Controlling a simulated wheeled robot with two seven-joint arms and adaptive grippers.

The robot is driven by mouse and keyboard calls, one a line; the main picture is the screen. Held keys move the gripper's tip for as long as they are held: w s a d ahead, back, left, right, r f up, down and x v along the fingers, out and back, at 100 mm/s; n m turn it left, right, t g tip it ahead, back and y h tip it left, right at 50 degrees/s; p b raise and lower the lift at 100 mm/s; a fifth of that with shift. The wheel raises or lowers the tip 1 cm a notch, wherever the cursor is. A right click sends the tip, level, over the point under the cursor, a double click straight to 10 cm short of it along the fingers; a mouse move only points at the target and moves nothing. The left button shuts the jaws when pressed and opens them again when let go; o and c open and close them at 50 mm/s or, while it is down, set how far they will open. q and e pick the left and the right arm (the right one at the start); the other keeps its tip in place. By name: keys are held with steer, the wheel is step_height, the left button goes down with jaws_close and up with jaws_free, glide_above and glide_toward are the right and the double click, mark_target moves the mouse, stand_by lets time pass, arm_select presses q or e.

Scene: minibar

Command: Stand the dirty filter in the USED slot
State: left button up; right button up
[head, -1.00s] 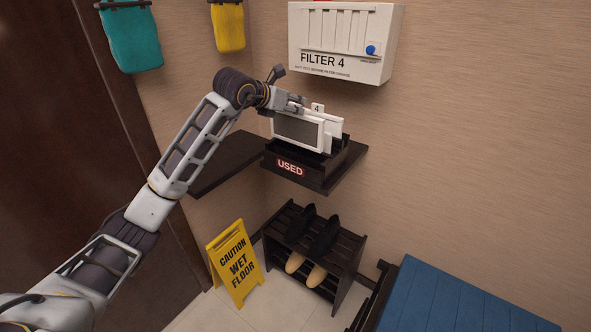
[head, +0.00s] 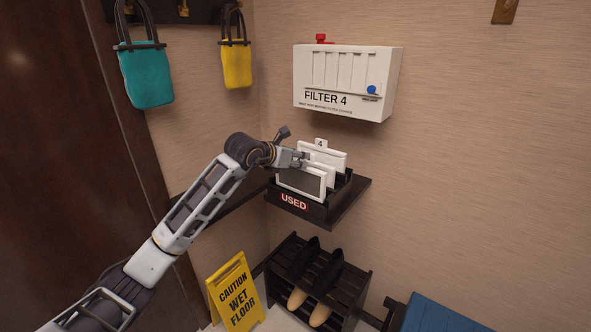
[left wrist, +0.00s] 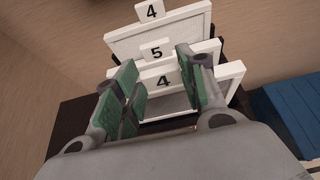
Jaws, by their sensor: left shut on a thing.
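The dirty filter (head: 302,181), a white frame with a grey mesh face, stands nearly upright at the front of the black rack, behind its USED label (head: 293,202). Its lower edge is hidden by the rack's front wall. My left gripper (head: 304,158) is shut on its top; in the left wrist view the near tab marked 4 (left wrist: 163,81) sits between the green finger pads (left wrist: 158,88). Whether the filter rests on the slot floor cannot be seen. My right gripper is not in view.
Behind it stand white filters tabbed 5 (left wrist: 157,51) and 4 (head: 320,143), close together. The FILTER 4 wall unit (head: 345,80) hangs above. A yellow wet floor sign (head: 236,292) and a shoe rack (head: 318,284) stand below.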

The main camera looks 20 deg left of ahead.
mark_target(298, 169)
arm_select(q)
steer(key=shift+f, duration=1.95)
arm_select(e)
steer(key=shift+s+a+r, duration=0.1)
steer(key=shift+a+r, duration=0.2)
arm_select(q)
steer(key=shift+f, duration=0.2)
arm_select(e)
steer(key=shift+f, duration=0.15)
arm_select(q)
steer(key=o, duration=1.3)
steer(key=shift+r+p, duration=0.2)
steer(key=shift+p, duration=0.1)
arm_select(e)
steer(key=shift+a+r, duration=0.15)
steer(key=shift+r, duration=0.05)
